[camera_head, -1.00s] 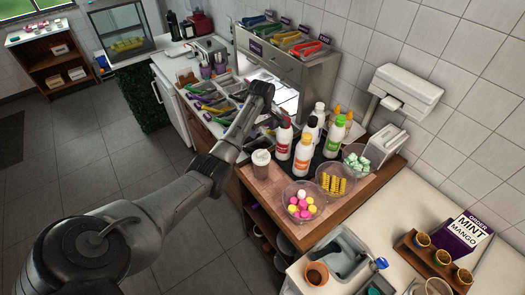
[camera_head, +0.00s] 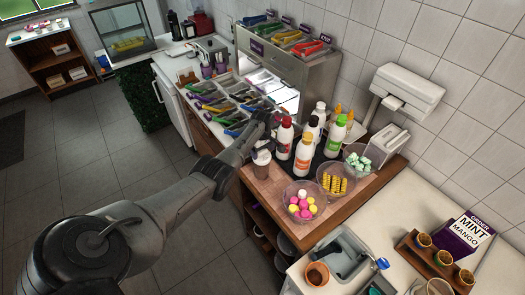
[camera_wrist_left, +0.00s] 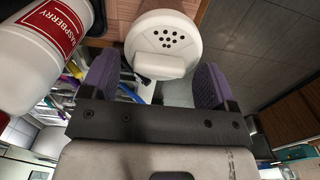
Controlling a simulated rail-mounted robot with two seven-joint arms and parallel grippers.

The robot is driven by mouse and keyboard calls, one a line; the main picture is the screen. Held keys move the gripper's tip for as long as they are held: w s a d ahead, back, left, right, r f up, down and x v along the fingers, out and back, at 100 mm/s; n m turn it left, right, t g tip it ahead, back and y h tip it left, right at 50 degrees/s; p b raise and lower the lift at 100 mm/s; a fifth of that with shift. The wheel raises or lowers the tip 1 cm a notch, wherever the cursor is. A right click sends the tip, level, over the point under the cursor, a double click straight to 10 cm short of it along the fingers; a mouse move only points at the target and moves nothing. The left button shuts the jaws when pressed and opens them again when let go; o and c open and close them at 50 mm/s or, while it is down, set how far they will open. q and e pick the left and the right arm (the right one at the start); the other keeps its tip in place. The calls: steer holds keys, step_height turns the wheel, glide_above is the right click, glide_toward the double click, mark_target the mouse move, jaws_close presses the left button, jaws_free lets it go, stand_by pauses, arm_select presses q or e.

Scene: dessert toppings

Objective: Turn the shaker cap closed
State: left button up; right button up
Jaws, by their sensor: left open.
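The shaker (camera_head: 261,157) stands on the wooden counter top, left of the sauce bottles. Its white cap (camera_wrist_left: 165,38) shows in the left wrist view, with several dark holes and a raised tab facing my gripper. My left gripper (camera_head: 268,140) is just above and beside the shaker. In the left wrist view its purple fingers (camera_wrist_left: 156,72) are open, one on each side of the cap's near edge, with nothing held. Whether a finger touches the cap cannot be told. My right gripper is not in view.
A raspberry bottle (camera_wrist_left: 45,45) stands close beside my left gripper. More sauce bottles (camera_head: 304,155) are to the right. Clear bowls of toppings (camera_head: 302,218) stand in front. Trays with coloured tongs (camera_head: 228,108) lie behind the gripper.

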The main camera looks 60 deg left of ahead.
arm_select(q)
steer(key=shift+c, duration=0.4)
steer(key=c, duration=0.9)
steer(key=shift+o, duration=0.2)
